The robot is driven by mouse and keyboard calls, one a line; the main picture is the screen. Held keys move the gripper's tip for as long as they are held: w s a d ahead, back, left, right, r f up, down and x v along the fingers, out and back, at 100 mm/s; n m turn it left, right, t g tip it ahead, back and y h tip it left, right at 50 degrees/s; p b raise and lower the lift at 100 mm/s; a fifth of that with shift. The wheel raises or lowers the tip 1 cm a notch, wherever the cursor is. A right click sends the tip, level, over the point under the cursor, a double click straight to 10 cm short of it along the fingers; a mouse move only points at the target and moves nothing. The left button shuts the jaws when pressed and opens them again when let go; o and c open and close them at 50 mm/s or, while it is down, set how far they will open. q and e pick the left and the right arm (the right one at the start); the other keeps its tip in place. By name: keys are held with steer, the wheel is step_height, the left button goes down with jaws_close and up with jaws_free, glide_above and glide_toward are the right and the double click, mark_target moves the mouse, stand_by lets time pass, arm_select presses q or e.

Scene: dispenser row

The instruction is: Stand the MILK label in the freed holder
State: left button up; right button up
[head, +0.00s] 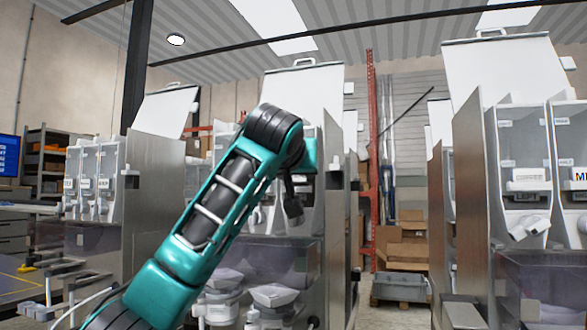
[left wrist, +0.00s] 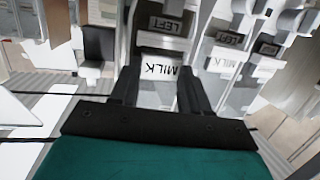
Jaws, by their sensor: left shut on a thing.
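My left arm reaches up across the middle of the head view, and its dark gripper (head: 292,203) hangs down in front of a dispenser unit. In the left wrist view, the two black fingers (left wrist: 158,88) are closed around a white MILK label (left wrist: 166,70), whose lettering appears upside down. Behind it is a pale dispenser front with a dark LEFT plate (left wrist: 165,26). The head view does not show clearly what the fingers hold or which holder is empty. My right gripper is not in view.
Another white label (left wrist: 222,63) sits beside the held one. Dispenser units stand at left (head: 98,180) and right (head: 525,160); the right one bears a white label (head: 527,178) and a partly cut-off one starting "M" (head: 580,177). Cardboard boxes (head: 402,245) lie in the gap behind.

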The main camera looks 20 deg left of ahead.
arm_select(q)
steer(key=shift+w+f, duration=0.3)
steer(key=shift+f, duration=0.4)
steer(key=o, duration=1.1)
steer(key=shift+s, duration=0.1)
steer(key=shift+s+d, duration=0.2)
steer(key=shift+s, duration=0.3)
steer(key=shift+a+r+b+v, duration=0.1)
steer(key=shift+r+b+v, duration=0.25)
steer(key=shift+v, duration=1.75)
steer(key=shift+a+r+b+v, duration=0.1)
steer(key=shift+b+v, duration=0.35)
steer(key=shift+v, duration=1.65)
steer(key=shift+a+r+b+v, duration=0.1)
steer(key=shift+r+b+v, duration=0.25)
steer(key=shift+v, duration=1.75)
steer(key=shift+f, duration=0.15)
